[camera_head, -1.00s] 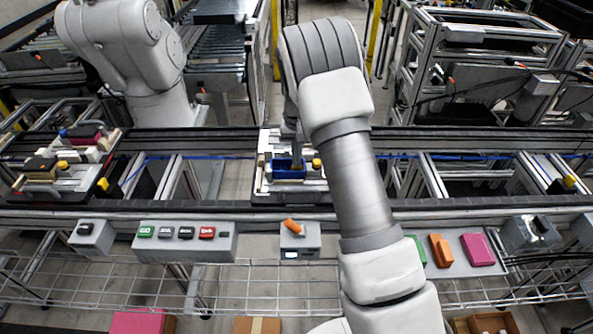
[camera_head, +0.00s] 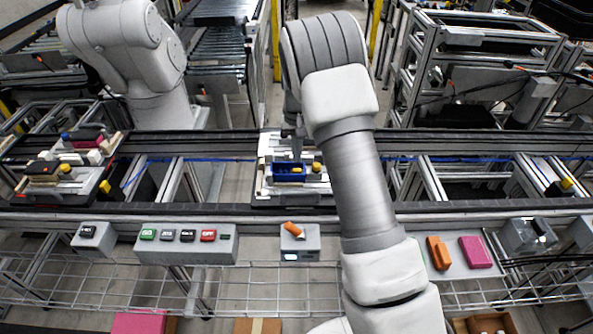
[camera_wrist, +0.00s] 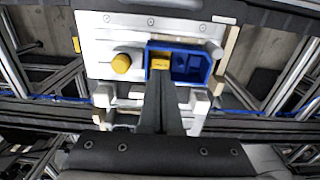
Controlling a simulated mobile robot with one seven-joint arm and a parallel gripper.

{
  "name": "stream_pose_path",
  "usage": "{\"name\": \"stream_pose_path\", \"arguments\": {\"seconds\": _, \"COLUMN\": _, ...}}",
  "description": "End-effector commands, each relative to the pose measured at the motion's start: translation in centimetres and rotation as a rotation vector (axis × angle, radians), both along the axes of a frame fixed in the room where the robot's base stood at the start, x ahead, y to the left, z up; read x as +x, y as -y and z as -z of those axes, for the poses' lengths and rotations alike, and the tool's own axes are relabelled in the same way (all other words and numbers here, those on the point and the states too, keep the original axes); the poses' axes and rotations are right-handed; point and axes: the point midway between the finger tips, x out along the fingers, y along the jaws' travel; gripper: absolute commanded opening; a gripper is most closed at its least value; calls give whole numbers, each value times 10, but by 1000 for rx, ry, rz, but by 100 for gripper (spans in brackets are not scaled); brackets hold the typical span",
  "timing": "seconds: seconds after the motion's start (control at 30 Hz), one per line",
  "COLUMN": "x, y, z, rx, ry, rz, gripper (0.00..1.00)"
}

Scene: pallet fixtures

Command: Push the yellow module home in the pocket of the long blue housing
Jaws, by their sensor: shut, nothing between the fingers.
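The long blue housing (camera_head: 288,179) sits on a light fixture plate on the conveyor. It also shows in the wrist view (camera_wrist: 205,68). The yellow module (camera_head: 297,170) is inside the housing, toward its right end in the head view. In the wrist view the module (camera_wrist: 160,62) shows at the left end of the pocket, partly hidden by my fingers. I cannot tell how deep it sits. My gripper (camera_head: 297,156) is shut and empty, with its fingertips just above or at the module. In the wrist view the gripper (camera_wrist: 160,74) points down at the module.
A yellow round knob (camera_head: 317,165) stands on the plate (camera_head: 262,185) beside the housing; it also shows in the wrist view (camera_wrist: 121,63). A second loaded pallet (camera_head: 65,185) is at left. A button box (camera_head: 186,241) and a tray with orange and pink blocks (camera_head: 474,252) are in front.

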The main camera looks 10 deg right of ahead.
Motion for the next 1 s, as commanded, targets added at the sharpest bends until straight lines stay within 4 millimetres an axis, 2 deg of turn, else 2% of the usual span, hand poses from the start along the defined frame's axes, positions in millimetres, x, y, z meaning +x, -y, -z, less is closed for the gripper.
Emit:
{"name": "stream_pose_path", "arguments": {"seconds": 0.1, "x": 0, "y": 0, "z": -13, "rx": 1, "ry": 1, "rz": 0, "gripper": 0}}
{"name": "stream_pose_path", "arguments": {"seconds": 0.47, "x": 0, "y": 0, "z": -40, "rx": 1, "ry": 0, "rz": 0, "gripper": 0}}
{"name": "stream_pose_path", "arguments": {"seconds": 1.0, "x": 0, "y": 0, "z": -42, "rx": 1, "ry": 1, "rz": 0, "gripper": 0}}
